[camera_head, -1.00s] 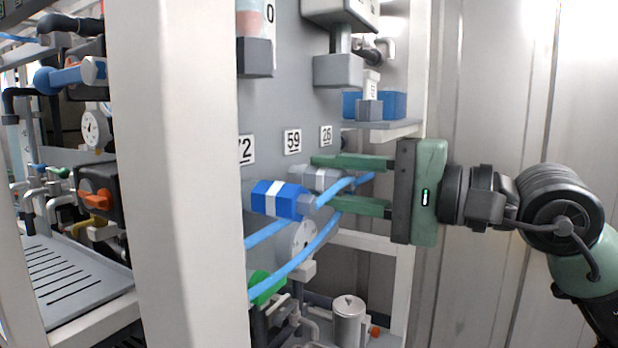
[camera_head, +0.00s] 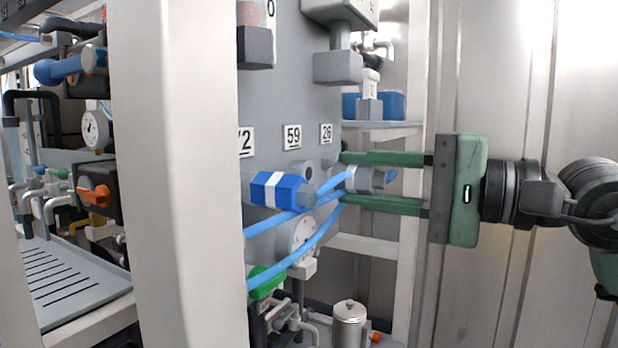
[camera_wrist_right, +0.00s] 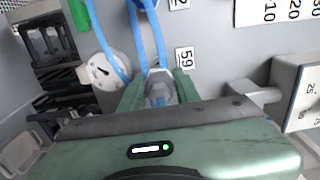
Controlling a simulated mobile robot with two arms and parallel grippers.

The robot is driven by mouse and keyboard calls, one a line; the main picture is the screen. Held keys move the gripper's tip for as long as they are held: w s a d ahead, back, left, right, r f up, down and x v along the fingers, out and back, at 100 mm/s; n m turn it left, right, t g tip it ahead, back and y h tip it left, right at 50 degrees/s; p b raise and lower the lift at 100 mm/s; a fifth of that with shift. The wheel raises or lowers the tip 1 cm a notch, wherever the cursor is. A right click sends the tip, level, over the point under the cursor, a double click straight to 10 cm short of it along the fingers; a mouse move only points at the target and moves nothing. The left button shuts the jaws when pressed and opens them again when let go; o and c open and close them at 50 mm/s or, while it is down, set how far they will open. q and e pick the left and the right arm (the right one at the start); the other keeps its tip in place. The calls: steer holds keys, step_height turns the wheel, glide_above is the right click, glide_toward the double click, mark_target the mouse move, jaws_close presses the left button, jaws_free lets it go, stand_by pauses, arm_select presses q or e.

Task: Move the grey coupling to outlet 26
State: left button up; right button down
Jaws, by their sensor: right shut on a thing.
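The grey coupling (camera_head: 365,179), with a blue hose on it, is between the fingers of my right gripper (camera_head: 384,181), which is shut on it. It is held clear of the panel, to the right of the outlets. In the right wrist view the grey coupling (camera_wrist_right: 158,86) sits between the green fingers (camera_wrist_right: 157,92). The outlet under label 59 (camera_head: 303,169) shows as a bare grey stub. Outlet 26 (camera_head: 329,160), under its label (camera_head: 326,133), is a small grey stub, partly hidden near the upper finger. My left gripper is not in view.
A blue coupling (camera_head: 275,188) with a white band sits at the outlet under label 72 (camera_head: 246,141). Blue hoses (camera_head: 310,247) hang across the front. A white frame post (camera_head: 175,180) stands at left. A gauge (camera_head: 303,232) and green handle (camera_head: 264,279) are below.

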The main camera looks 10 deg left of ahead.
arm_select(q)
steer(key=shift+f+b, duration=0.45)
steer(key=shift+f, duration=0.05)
arm_select(e)
steer(key=shift+v, duration=1.15)
